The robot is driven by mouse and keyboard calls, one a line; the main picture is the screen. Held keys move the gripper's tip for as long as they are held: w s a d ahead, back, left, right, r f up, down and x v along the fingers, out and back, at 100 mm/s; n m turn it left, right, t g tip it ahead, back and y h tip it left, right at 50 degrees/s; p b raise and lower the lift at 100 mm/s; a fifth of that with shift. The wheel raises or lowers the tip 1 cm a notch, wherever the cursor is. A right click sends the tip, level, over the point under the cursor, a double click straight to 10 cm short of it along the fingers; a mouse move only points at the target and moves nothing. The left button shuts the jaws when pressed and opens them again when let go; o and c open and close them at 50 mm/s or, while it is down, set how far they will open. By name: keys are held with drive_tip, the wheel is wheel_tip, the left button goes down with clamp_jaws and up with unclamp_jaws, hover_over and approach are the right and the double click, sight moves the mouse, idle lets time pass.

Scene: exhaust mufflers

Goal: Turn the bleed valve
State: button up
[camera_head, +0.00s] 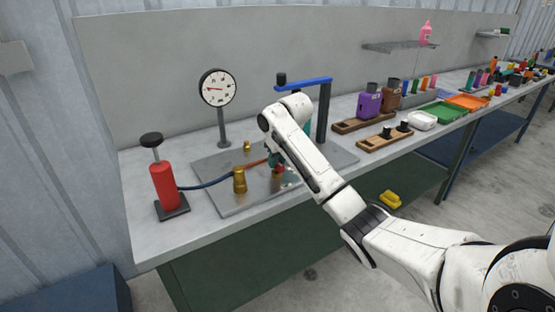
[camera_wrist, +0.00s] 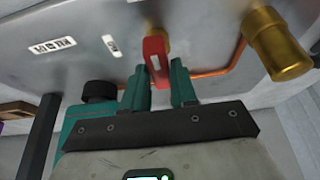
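The bleed valve has a red handle (camera_wrist: 156,60) on a brass body, set on the grey metal plate (camera_head: 235,205). In the wrist view the handle points down between the two teal fingers of my gripper (camera_wrist: 160,85). The fingers are close together, one on each side of the handle, and it fills the gap between their tips. In the head view my gripper (camera_head: 275,160) is low over the plate, and the handle (camera_head: 278,170) shows only partly behind my arm.
A brass fitting (camera_head: 240,180) stands left of the valve, with a copper pipe alongside. A pressure gauge (camera_head: 218,88), a red hand pump (camera_head: 163,185) with a blue hose, and a blue-handled frame (camera_head: 323,110) stand around the plate. Wooden blocks and trays lie to the right.

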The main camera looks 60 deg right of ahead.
clamp_jaws()
